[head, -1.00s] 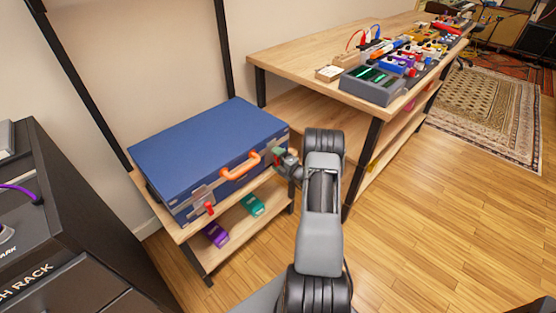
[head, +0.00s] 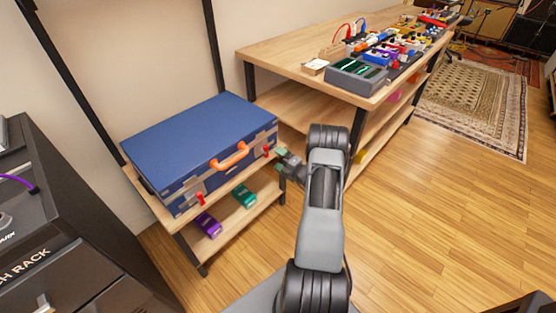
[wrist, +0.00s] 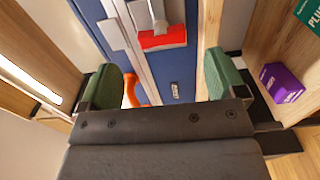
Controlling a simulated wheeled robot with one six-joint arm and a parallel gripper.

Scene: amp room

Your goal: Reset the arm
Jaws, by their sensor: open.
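My gripper (head: 281,154) is just right of the blue case (head: 200,140), near its front right corner. The case lies closed on a wooden shelf (head: 161,212), with an orange handle (head: 229,155) between two red-tipped latches. The right latch (head: 267,152) is beside my gripper, and the left latch (head: 201,199) is farther off. In the wrist view my gripper (wrist: 158,84) has its green pads wide apart with nothing held. A red latch tip (wrist: 162,39) shows beyond the gap between them. My arm reaches forward and is bent.
A purple pedal (head: 208,225) and a green pedal (head: 244,196) sit on the lower shelf. A wooden table (head: 290,60) with a dark device (head: 356,75) and several pedals stands at the back right. A dark rack (head: 50,220) is at the left. The right floor is open.

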